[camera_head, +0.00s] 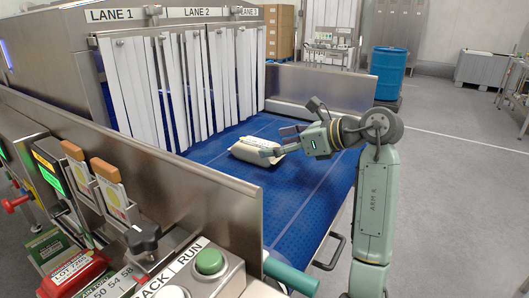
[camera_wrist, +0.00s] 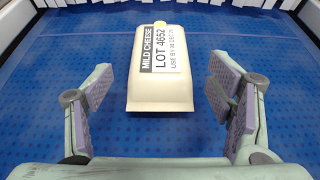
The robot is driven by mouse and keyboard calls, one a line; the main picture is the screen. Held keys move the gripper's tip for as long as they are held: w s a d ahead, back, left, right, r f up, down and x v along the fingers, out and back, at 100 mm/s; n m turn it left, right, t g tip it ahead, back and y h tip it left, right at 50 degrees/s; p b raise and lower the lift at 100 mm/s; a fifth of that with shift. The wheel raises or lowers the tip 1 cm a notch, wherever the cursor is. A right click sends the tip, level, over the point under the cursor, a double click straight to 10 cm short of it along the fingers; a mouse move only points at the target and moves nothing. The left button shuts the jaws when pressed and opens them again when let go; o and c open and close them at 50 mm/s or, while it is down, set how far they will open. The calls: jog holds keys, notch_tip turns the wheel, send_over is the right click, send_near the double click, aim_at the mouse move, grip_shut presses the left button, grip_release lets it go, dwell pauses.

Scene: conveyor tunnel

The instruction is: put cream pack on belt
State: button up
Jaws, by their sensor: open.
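The cream pack (camera_head: 257,151) lies on the blue belt (camera_head: 290,208), in front of the strip curtains. In the wrist view the cream pack (camera_wrist: 160,75) lies on the belt (camera_wrist: 50,85) and its label reads "MILD CHEESE LOT 4652". My gripper (camera_head: 276,142) is at the right end of the pack in the head view. In the wrist view my open gripper (camera_wrist: 160,105) has one finger on each side of the pack's near end, with gaps between fingers and pack. Whether my gripper touches the pack in the head view is hard to tell.
White strip curtains (camera_head: 185,85) hang under the LANE 1, LANE 2 and LANE 3 signs. A metal side wall (camera_head: 200,185) and a control panel with a green RUN button (camera_head: 209,262) stand at the front left. A blue barrel (camera_head: 388,73) stands behind. The belt around the pack is clear.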

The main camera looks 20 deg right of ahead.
jog(key=b+v, duration=0.1)
jog(key=v, duration=0.5)
jog(key=shift+s+d+r+b, duration=0.2)
jog(key=shift+s+b, duration=0.1)
jog(key=shift+b, duration=0.1)
